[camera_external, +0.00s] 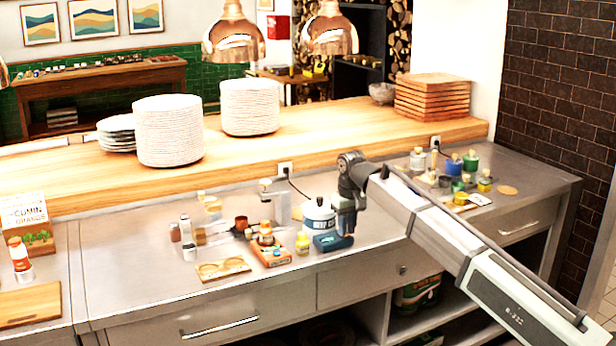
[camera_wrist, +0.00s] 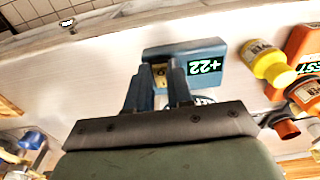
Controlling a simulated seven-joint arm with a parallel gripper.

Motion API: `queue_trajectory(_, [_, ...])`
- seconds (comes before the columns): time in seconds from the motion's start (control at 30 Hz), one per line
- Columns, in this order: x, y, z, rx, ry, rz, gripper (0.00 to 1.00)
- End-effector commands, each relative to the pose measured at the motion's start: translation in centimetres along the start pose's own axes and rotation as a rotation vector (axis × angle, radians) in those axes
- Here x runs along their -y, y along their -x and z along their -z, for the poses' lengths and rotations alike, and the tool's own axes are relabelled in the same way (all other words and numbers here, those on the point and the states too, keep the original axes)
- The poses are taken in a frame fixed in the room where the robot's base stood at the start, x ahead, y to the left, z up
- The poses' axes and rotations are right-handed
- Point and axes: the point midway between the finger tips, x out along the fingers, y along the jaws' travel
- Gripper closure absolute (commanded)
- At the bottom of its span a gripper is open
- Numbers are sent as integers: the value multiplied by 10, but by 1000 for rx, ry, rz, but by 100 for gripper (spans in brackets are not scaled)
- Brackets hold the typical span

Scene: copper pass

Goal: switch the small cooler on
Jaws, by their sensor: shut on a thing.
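The small cooler (camera_external: 331,242) is a low blue box on the steel counter. In the wrist view the cooler (camera_wrist: 229,58) shows a dark display with green figures that seem to read +22, seen upside down. My gripper (camera_external: 346,228) points down at the cooler's right part in the external view. In the wrist view my gripper (camera_wrist: 161,74) has its two blue fingers at the cooler's left part, shut on a small brass-coloured piece that looks like its switch. The fingers hide much of this piece, so its position cannot be told.
A white tub with a blue label (camera_external: 318,213) stands just behind the cooler. A yellow bottle (camera_external: 302,243) and an orange box (camera_external: 271,252) stand close to its left. Several jars (camera_external: 470,165) stand farther right. The counter front left of the wooden tray (camera_external: 222,268) is clear.

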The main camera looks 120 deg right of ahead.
Motion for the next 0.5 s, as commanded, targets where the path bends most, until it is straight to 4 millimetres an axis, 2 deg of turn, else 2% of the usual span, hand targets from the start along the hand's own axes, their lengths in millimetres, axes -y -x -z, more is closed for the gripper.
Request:
queue_trajectory(0.03, [0, 0, 4, 24, 0, -1, 100])
queue_trajectory(0.47, [0, 1, 2, 67, 0, 0, 100])
queue_trajectory(0.5, [0, 1, 2, 67, 0, 0, 78])
